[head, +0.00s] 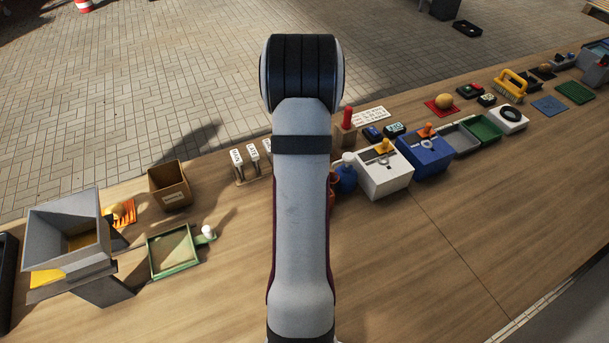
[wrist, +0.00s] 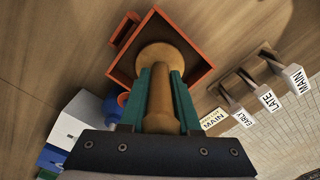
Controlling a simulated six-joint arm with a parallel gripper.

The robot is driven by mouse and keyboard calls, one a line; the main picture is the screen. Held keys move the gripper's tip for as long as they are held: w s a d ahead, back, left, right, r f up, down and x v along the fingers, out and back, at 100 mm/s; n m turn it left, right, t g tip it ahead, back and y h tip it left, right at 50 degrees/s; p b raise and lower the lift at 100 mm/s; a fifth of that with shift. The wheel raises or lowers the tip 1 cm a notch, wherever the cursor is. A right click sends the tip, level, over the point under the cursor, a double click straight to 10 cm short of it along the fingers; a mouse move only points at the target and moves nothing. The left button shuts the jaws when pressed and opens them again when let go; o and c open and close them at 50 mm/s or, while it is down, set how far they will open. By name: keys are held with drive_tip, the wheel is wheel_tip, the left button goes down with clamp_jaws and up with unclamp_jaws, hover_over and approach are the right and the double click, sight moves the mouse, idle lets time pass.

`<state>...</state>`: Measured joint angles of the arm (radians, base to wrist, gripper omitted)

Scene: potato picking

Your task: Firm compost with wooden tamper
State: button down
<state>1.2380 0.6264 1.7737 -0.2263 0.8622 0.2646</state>
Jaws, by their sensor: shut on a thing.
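My gripper (wrist: 160,85) shows in the wrist view, with its teal fingers shut on the wooden tamper (wrist: 161,112). The tamper's round wooden disc (wrist: 165,56) faces away from the camera, over or inside a square orange-red pot (wrist: 203,84). The brown inside of the pot shows around the disc. I cannot tell whether the disc touches the compost. In the head view my arm hides the gripper, the tamper and most of the pot; only a reddish-brown edge (head: 334,192) shows to the right of the arm.
Label cards on stands (wrist: 265,97) are right of the pot in the wrist view. A blue bottle (head: 346,177), a white box (head: 384,175) and a blue box (head: 425,155) stand right of my arm. A hopper (head: 66,225) and green tray (head: 172,250) are left. The front right table is clear.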

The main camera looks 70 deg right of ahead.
drive_tip(key=shift+r, duration=3.5)
drive_tip(key=w+a+r+n, duration=0.4)
drive_tip(key=w+a+n, duration=0.1)
drive_tip(key=w+a, duration=0.25)
drive_tip(key=w+a+r+n, duration=0.45)
drive_tip(key=w+a, duration=0.25)
drive_tip(key=w, duration=0.2)
drive_tip(key=w+a+r+n, duration=0.2)
drive_tip(key=a+n, duration=0.3)
drive_tip(key=a, duration=0.7)
drive_tip(key=w+a+r+n, duration=0.2)
drive_tip(key=a+n, duration=0.3)
drive_tip(key=a, duration=0.7)
drive_tip(key=shift+w+a+r, duration=0.25)
drive_tip(key=shift+r, duration=0.65)
